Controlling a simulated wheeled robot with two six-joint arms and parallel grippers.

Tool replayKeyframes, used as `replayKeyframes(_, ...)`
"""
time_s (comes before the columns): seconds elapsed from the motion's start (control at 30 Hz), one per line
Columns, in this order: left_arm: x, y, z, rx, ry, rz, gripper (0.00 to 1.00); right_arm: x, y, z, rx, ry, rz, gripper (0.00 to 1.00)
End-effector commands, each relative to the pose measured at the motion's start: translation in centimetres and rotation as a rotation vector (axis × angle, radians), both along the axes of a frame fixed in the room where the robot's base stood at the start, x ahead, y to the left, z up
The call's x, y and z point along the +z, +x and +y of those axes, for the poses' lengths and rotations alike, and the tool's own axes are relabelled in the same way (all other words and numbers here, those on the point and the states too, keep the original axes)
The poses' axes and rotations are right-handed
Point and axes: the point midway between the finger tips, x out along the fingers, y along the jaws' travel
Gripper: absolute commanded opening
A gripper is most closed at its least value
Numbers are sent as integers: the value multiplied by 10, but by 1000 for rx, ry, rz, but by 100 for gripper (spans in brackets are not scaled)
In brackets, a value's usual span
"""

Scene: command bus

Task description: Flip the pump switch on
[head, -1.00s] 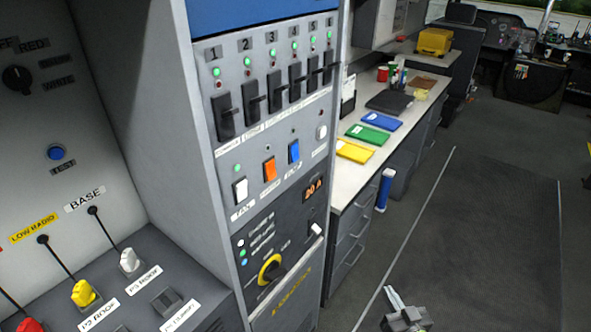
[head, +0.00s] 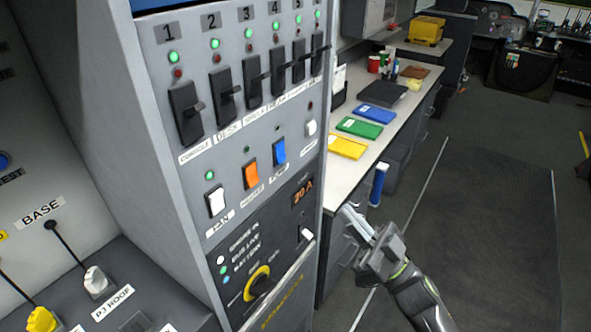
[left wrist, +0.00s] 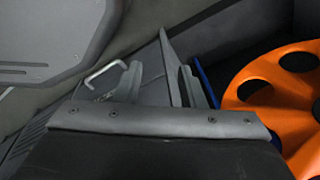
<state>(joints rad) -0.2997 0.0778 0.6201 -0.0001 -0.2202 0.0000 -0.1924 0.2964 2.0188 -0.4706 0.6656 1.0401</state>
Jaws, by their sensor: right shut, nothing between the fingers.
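The grey switch panel (head: 240,165) fills the middle of the head view. A blue rocker switch (head: 279,152) sits in its row of small rockers; its small label seems to read PUMP, and the lamp above it looks unlit. My right gripper (head: 354,219) is shut and empty, in front and to the right of the panel, lower than the blue switch and apart from it. My left gripper (left wrist: 160,85) shows only in the left wrist view, its fingers apart with no held thing visible, away from the panel.
Beside the blue rocker are an orange rocker (head: 250,175) and white rockers (head: 215,201). A counter (head: 345,175) stands behind right. An orange wheel-like thing (left wrist: 262,95) is near my left gripper.

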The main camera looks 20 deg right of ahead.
Motion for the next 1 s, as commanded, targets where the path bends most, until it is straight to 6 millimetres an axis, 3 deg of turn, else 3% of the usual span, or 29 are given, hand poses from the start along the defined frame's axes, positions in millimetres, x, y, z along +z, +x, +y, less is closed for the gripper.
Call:
replayKeyframes(0.27,10,-1,1,0,1,1,36,13,10,7,-2,2,-1,0)
replayKeyframes(0.67,49,-1,2,-1,3,1,36,66,62,48,-2,3,-1,0)
replayKeyframes(1.0,52,-1,3,-1,3,1,36,57,92,71,-4,1,1,0)
